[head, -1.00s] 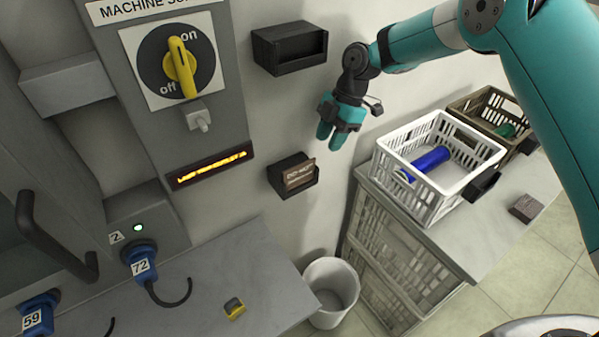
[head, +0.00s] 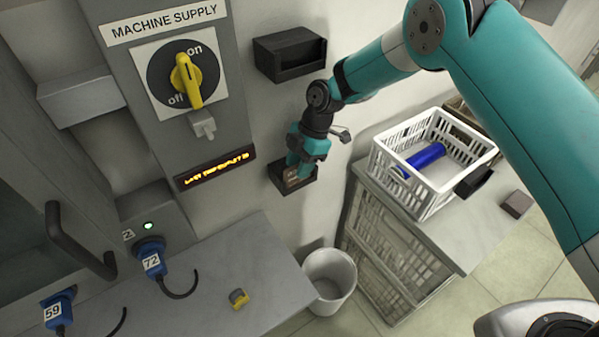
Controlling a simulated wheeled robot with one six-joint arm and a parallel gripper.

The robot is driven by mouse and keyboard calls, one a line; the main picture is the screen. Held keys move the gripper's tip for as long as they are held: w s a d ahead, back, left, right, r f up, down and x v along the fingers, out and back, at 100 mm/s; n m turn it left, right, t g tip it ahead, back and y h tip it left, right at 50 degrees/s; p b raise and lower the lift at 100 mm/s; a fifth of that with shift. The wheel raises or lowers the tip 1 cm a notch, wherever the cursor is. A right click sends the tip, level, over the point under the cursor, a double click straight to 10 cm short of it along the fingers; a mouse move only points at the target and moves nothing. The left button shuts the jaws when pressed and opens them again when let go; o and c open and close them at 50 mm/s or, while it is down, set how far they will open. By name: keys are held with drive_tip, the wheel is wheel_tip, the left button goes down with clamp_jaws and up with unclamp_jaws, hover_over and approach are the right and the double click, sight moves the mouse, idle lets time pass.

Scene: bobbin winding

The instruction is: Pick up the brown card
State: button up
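The brown card (head: 291,179) sits in the lower black wall holder (head: 278,182), to the right of the orange-lit display. Only a small part of the card shows, because my gripper covers most of it. My gripper (head: 298,168) points down right at the holder, its teal fingers over the top of the card. I cannot tell whether the fingers touch the card or are closed on it.
An empty black holder (head: 290,54) is on the wall above. A white crate (head: 418,205) with a blue bobbin (head: 427,156) stands on the cabinet to the right. A white bin (head: 330,279) is below. A yellow-and-grey item (head: 239,298) lies on the grey bench (head: 215,275).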

drive_tip(key=shift+f+b, duration=0.15)
drive_tip(key=shift+b, duration=0.15)
drive_tip(key=shift+c, duration=0.2)
clamp_jaws()
